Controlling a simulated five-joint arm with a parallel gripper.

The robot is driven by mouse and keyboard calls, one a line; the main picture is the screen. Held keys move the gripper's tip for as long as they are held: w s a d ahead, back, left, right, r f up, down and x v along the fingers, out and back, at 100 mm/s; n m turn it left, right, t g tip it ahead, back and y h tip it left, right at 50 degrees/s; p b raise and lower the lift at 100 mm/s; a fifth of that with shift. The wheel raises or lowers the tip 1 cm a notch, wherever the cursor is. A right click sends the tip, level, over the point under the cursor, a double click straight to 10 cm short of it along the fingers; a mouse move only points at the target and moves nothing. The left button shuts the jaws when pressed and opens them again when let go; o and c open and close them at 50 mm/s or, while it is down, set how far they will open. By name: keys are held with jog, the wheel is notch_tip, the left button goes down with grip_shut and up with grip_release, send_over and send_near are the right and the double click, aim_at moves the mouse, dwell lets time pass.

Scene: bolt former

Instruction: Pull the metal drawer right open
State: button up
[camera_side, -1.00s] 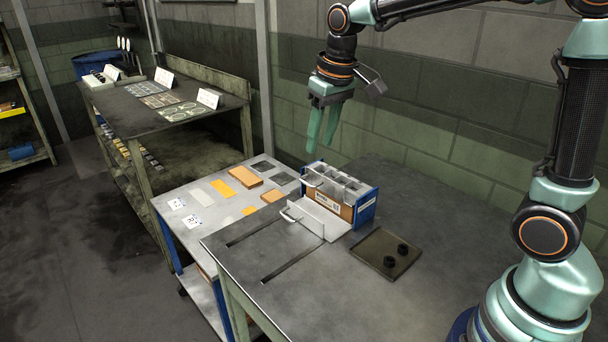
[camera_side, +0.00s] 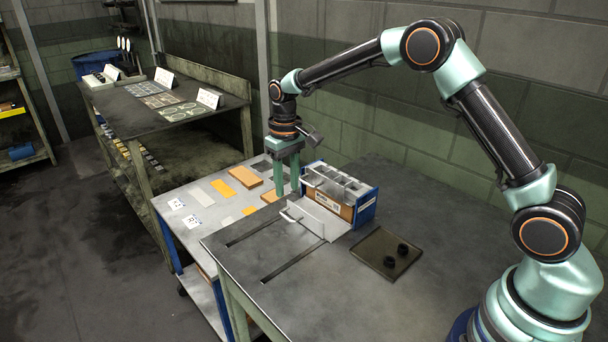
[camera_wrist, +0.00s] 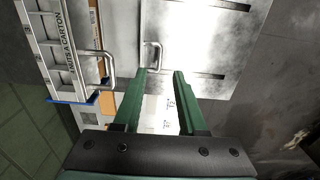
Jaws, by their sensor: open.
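The metal drawer (camera_side: 318,220) is a pale flat tray at the foot of the blue-ended unit (camera_side: 366,207), showing in front of it on the bench. Its loop handle (camera_side: 291,213) faces left, towards two dark slots. In the wrist view, the drawer (camera_wrist: 126,35) is a pale strip and its handle (camera_wrist: 157,52) lies just beyond my left fingertip. My gripper (camera_side: 287,191) points down above and behind the handle, open and empty. Both green fingers show in the wrist view (camera_wrist: 165,72). I cannot tell whether a finger touches the handle.
A second handle (camera_wrist: 104,68) is on the unit's upper part, close to my left finger. A dark tray (camera_side: 385,254) with two black round pieces lies right. A side table (camera_side: 205,218) with cards and blocks stands left. The slotted bench area is clear.

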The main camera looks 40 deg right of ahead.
aim_at(288, 210)
notch_tip(288, 210, down, 8)
jog(key=shift+f, duration=0.1)
dwell(0.4)
grip_shut()
dwell(1.2)
